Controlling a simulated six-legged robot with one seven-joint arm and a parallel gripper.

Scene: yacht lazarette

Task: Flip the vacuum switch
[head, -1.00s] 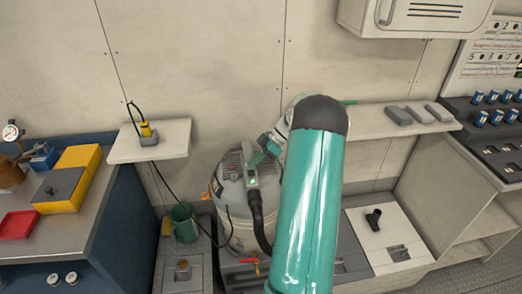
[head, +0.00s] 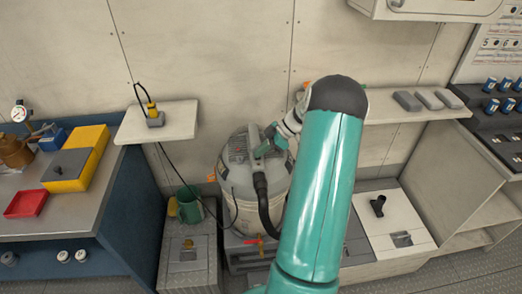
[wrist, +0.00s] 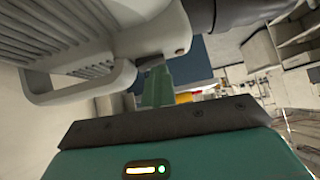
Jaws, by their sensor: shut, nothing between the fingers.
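The shop vacuum (head: 236,186) is a light grey drum with a vented motor head and a black hose at its front. It stands below the wall between the two shelves. My gripper (head: 265,147) is shut and empty, at the right of the vacuum's head. In the wrist view its green fingers (wrist: 157,88) are together, beside the vacuum's vented head (wrist: 55,40) and its curved handle. I cannot tell whether they touch it. I cannot make out the switch; the gripper and arm may hide it.
A shelf (head: 172,124) holds a yellow-and-black plug whose cord runs down to the vacuum. A green mug (head: 190,208) stands left of the vacuum. The right shelf (head: 385,107) with grey blocks lies behind my arm.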

